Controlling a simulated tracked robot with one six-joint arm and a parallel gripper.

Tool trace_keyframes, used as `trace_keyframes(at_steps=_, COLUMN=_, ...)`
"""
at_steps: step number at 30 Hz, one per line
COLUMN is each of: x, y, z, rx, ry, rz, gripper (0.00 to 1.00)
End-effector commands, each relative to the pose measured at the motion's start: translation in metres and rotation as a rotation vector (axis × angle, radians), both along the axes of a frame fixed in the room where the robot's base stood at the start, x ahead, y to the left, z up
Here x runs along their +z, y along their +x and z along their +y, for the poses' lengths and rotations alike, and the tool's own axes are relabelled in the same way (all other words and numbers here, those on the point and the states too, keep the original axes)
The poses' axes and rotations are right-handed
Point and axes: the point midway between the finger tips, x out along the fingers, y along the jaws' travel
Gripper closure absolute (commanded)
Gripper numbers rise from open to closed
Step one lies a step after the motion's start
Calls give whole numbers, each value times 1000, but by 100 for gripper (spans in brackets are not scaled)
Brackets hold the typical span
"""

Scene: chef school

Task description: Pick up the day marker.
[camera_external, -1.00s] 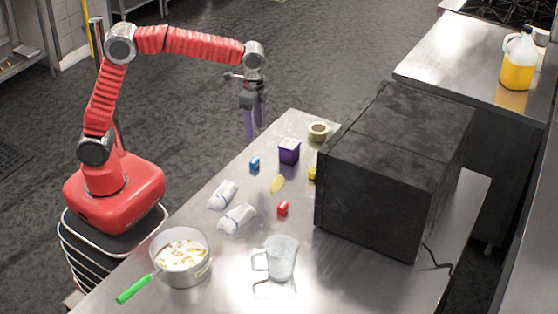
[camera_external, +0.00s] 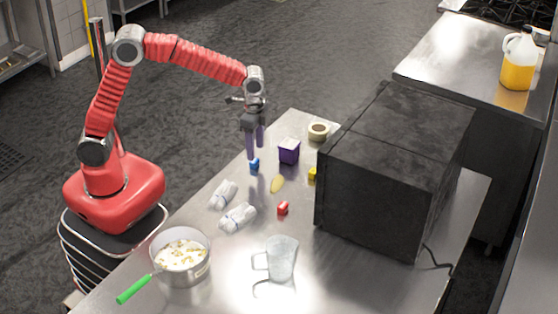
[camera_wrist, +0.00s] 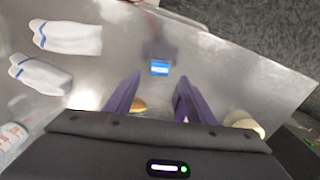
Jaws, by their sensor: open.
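No object is plainly labelled as the day marker. The small blue block (camera_external: 254,167) with a pale band, lying on the steel table, may be it; its label is too small to read. It also shows in the wrist view (camera_wrist: 160,68), ahead of and between the fingertips. My gripper (camera_external: 255,151) points down, open and empty, its purple fingers above the table close to the blue block; the fingers also show in the wrist view (camera_wrist: 158,82). A small red block (camera_external: 283,208) and a small yellow block (camera_external: 312,174) lie further along the table.
A purple box (camera_external: 289,151), a tape-like roll (camera_external: 318,131) and a yellow oval piece (camera_external: 277,184) are nearby. A large black oven (camera_external: 370,190) blocks the right side.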

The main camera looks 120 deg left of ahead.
Motion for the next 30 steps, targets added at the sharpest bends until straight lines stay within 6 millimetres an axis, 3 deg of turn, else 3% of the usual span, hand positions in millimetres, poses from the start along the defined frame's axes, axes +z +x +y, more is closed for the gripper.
trace_keyframes(at_steps=5, x=-4, y=-1, z=0, rx=0, ry=-1, rz=1, gripper=50)
trace_keyframes(at_steps=18, x=-51, y=-4, z=-2, rx=0, ry=0, rz=1, gripper=50)
trace_keyframes(at_steps=30, x=-52, y=-4, z=-2, rx=0, ry=0, rz=0, gripper=50)
